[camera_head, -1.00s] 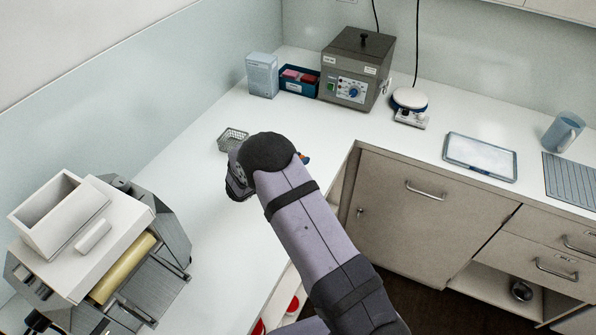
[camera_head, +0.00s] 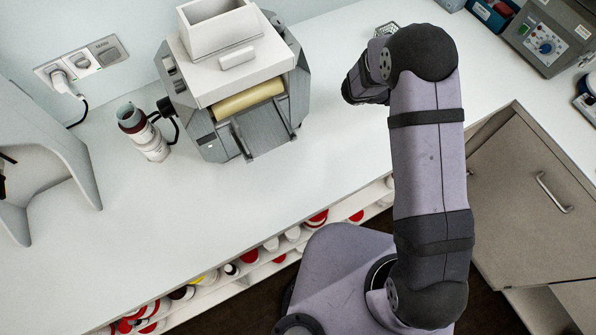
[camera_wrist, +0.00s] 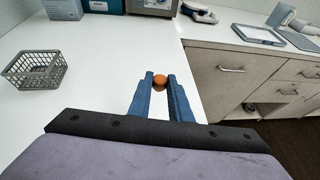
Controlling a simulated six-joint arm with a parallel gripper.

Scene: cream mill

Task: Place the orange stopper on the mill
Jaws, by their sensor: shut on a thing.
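The orange stopper (camera_wrist: 160,80) is a small rounded piece at the fingertips in the wrist view. My gripper (camera_wrist: 159,85) has blue fingers shut on it, held out above the white counter near its edge. In the head view the fingers and stopper are hidden by my arm. The mill (camera_head: 235,85) stands on the counter left of my arm in the head view. It is a grey machine with a white top, a white hopper and a cream roller. My gripper is apart from it, to its right.
A bottle (camera_head: 148,138) stands left of the mill, and a grey panelled object (camera_head: 45,165) stands at the far left. A wire basket (camera_wrist: 35,70) sits on the counter left of my gripper. The counter in front of the mill is clear.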

